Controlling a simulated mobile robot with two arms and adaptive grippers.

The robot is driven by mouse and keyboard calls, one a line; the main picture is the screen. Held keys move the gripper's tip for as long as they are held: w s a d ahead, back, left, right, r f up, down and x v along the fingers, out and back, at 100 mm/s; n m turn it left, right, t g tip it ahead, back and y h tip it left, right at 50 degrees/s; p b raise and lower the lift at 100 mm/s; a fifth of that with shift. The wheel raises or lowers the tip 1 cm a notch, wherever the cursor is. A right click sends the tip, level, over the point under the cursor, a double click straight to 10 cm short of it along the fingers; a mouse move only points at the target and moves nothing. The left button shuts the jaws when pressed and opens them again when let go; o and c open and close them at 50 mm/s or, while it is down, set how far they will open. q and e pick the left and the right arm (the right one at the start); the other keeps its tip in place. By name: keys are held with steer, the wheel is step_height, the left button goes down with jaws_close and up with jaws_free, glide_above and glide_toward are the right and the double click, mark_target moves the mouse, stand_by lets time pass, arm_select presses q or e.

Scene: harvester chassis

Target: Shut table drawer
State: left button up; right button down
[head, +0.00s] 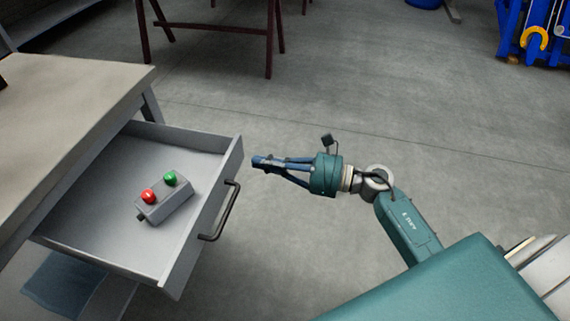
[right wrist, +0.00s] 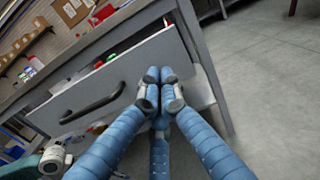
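The table drawer (head: 200,225) is pulled well out from under the grey tabletop (head: 65,95). Its dark bar handle (head: 226,212) is on the front panel, and both also show in the right wrist view, the handle (right wrist: 92,103) left of the fingers and the drawer front (right wrist: 125,75) behind them. My right gripper (head: 257,162) points at the drawer front near its far end, just beyond the handle. It looks apart from the panel in the head view. Its blue fingertips (right wrist: 159,78) are together with nothing visible between them. My left gripper is out of view.
A grey box (head: 165,205) with a red and a green button lies inside the drawer. A dark red trestle (head: 215,30) stands behind. Blue equipment (head: 535,35) is at the far right. The floor around my right gripper is clear.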

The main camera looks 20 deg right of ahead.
mark_target(237, 157)
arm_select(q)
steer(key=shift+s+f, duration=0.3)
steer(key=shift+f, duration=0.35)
arm_select(e)
steer(key=shift+x, duration=1.9)
